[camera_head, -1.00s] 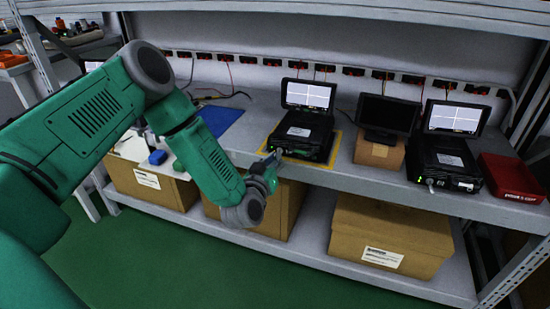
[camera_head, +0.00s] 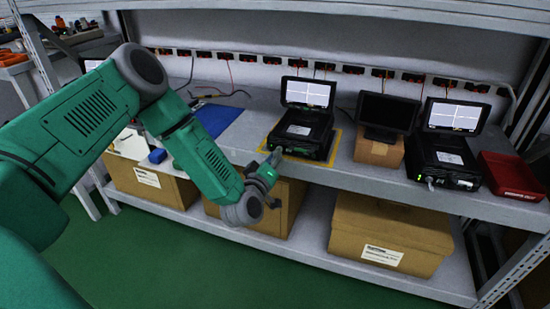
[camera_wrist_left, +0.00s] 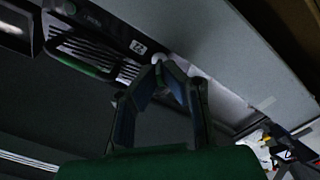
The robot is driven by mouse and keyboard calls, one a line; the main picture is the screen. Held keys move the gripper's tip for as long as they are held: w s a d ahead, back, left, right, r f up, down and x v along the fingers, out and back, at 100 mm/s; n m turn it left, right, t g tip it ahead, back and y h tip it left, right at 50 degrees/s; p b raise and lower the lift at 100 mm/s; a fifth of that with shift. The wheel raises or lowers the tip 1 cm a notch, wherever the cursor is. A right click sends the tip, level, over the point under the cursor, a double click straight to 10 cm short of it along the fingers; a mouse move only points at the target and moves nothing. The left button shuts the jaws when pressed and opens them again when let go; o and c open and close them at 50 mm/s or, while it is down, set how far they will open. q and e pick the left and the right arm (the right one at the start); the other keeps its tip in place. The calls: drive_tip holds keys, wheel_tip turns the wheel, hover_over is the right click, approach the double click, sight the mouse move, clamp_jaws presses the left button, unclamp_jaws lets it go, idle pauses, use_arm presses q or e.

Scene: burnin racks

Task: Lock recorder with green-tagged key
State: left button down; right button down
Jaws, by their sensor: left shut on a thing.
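The recorder (camera_head: 300,135), a black box with a raised lit screen (camera_head: 308,94), stands inside a yellow outline on the bench shelf. My left gripper (camera_head: 274,158) is at its front left corner. A small pale round thing (camera_wrist_left: 158,58) shows at the fingertips. The key is too small and dark to make out, and no green tag is clear. My right gripper is in neither view.
A second recorder (camera_head: 440,160) with a lit screen stands at right, next to a red tray (camera_head: 512,178). A dark monitor (camera_head: 386,112) stands on a cardboard box (camera_head: 378,152) between. A blue mat (camera_head: 215,120) lies left. Large boxes (camera_head: 385,235) fill the lower shelf.

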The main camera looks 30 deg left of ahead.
use_arm(q)
drive_tip(key=shift+s+a+f, duration=0.1)
drive_tip(key=shift+f, duration=0.1)
drive_tip(key=c, duration=1.9)
unclamp_jaws()
drive_tip(key=shift+o, duration=0.8)
drive_tip(key=shift+r, duration=0.1)
drive_tip(key=v, duration=1.2)
